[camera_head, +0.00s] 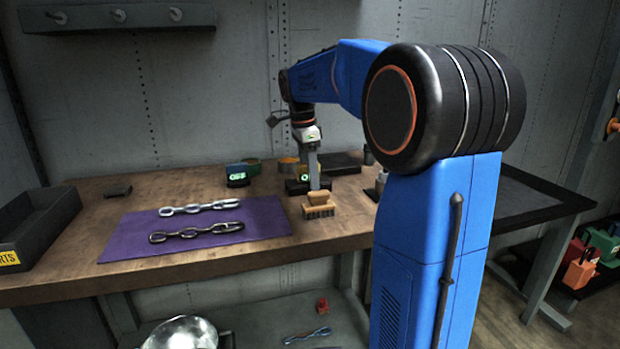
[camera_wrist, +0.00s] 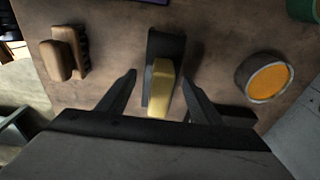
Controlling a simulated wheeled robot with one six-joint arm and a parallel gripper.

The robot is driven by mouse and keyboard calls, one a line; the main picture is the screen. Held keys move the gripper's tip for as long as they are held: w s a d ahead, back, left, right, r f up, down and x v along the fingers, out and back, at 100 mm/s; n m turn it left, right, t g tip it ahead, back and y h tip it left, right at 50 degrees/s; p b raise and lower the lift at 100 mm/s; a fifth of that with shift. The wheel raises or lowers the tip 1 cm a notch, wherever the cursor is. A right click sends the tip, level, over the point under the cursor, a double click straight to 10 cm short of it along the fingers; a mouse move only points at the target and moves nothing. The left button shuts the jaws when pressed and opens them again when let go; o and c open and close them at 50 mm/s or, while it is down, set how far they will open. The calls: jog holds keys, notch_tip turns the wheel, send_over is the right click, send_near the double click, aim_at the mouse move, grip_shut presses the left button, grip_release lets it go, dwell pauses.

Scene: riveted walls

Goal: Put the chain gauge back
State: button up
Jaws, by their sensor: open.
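My gripper (camera_wrist: 160,82) is open, pointing down over the bench. Its two dark fingers stand either side of a yellow piece (camera_wrist: 162,92) on a long dark block (camera_wrist: 165,45). This may be the chain gauge, but I cannot tell for certain. No finger clearly touches it. In the head view my gripper (camera_head: 314,172) is behind the wooden brush, beside a dark block (camera_head: 295,187) with a small green glow.
A wooden brush (camera_head: 319,207) stands near the bench front; it is left in the wrist view (camera_wrist: 62,55). An orange-topped tin (camera_wrist: 268,77) is at right there. A lit "OFF" device (camera_head: 238,178) sits behind the mat. A dark parts bin (camera_head: 40,230) is at the left end.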

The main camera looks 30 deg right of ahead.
jog(key=r, duration=0.3)
jog(key=a+r, duration=0.1)
jog(key=r, duration=0.7)
jog(key=shift+w+a+r, duration=0.15)
jog(key=shift+w, duration=0.05)
jog(key=shift+s, duration=0.1)
